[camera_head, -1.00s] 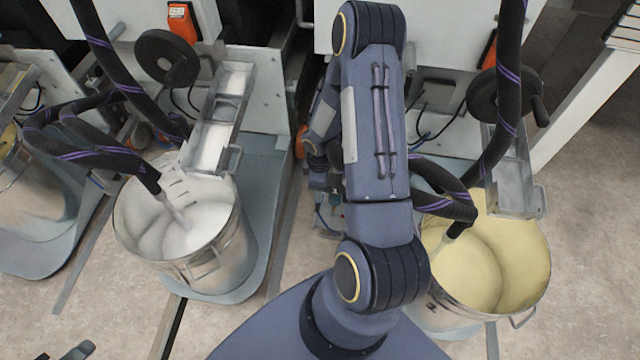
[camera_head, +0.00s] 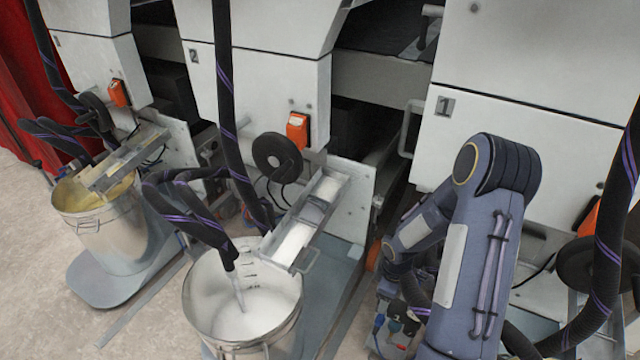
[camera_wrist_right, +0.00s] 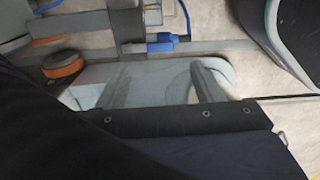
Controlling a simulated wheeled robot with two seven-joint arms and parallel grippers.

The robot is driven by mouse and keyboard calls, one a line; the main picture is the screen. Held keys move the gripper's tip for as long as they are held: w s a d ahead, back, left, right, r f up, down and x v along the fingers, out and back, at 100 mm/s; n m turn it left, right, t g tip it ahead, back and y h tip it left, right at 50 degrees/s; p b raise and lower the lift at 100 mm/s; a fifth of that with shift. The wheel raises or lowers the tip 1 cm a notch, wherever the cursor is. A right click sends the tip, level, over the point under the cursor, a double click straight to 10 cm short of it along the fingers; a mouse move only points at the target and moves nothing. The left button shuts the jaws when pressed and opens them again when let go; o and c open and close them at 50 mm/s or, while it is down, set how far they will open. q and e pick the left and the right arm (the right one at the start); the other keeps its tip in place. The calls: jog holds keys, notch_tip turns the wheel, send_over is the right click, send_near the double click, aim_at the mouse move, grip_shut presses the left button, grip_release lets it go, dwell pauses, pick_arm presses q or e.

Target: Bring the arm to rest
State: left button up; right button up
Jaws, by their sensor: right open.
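My right arm (camera_head: 482,250) rises in the right part of the head view, bent at the elbow, in front of the machine panel marked 1. Its forearm drops behind the upper arm, so the right gripper is mostly hidden there. In the right wrist view two grey fingers stand apart above a dark bar, so the right gripper (camera_wrist_right: 160,78) is open, with nothing seen between the fingers. My left arm and gripper are not in view.
A metal bucket of white liquid (camera_head: 222,330) stands at front centre, with a hose in it. A bucket of yellow liquid (camera_head: 85,232) stands at left. Handwheels (camera_head: 277,158) and hoses jut from the white machines (camera_head: 260,85). Open floor (camera_head: 30,290) lies at front left.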

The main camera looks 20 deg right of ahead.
jog(key=s+a+r+m+t, duration=0.1)
jog(key=a+r+m, duration=0.2)
jog(key=r, duration=0.7)
jog(key=s+a+r+m+t, duration=0.2)
jog(key=a+r, duration=0.1)
jog(key=r, duration=0.6)
jog(key=s+a+r+m+t+y, duration=0.3)
jog(key=s+a+r+m+y, duration=0.15)
jog(key=s+a+r, duration=0.6)
notch_tip(320, 180, up, 24)
jog(key=p, duration=2.4)
jog(key=shift+s+d+f+h+p, duration=0.15)
jog(key=shift+d+f+h+p, duration=0.05)
jog(key=shift+h+p, duration=0.2)
